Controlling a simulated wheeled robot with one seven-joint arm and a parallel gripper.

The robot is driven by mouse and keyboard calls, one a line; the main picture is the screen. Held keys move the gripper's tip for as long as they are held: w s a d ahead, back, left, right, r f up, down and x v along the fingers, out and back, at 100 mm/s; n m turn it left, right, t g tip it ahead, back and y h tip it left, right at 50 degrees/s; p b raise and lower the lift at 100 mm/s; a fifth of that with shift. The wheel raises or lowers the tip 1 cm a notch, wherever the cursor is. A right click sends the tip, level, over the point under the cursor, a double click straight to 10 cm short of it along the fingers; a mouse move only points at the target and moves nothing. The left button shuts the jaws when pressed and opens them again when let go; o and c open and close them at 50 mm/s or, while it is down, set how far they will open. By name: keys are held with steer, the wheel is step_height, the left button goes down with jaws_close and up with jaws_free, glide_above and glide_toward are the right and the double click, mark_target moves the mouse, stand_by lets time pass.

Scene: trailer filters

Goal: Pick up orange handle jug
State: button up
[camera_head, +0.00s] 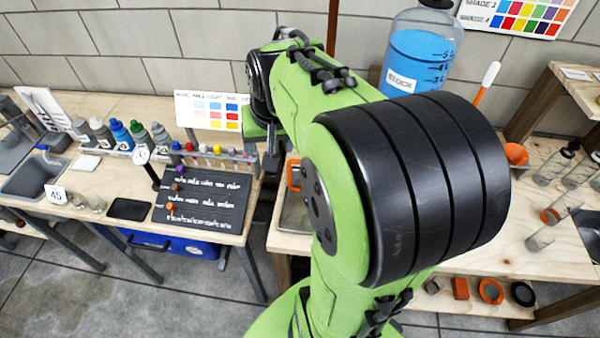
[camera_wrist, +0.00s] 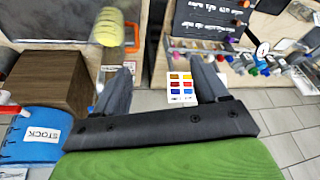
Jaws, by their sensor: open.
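A large blue STOCK bottle (camera_head: 418,65) stands at the back, and also shows in the wrist view (camera_wrist: 40,135). The left bench holds a black writing board (camera_head: 203,203), several paint bottles (camera_head: 122,135) and a colour card (camera_head: 210,112). Glass cylinders (camera_head: 553,165) stand at right.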

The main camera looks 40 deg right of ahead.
steer(key=w+d+f+m+b, duration=0.2)
steer(key=w+d+f+m, duration=0.1)
steer(key=d+f, duration=0.65)
steer(key=shift+g, duration=0.4)
steer(key=x, duration=0.4)
steer(key=d+b+x, duration=0.1)
steer(key=x, duration=0.9)
steer(key=shift+w+d+r, duration=0.2)
steer(key=shift+d, duration=0.05)
steer(key=shift+r, duration=0.1)
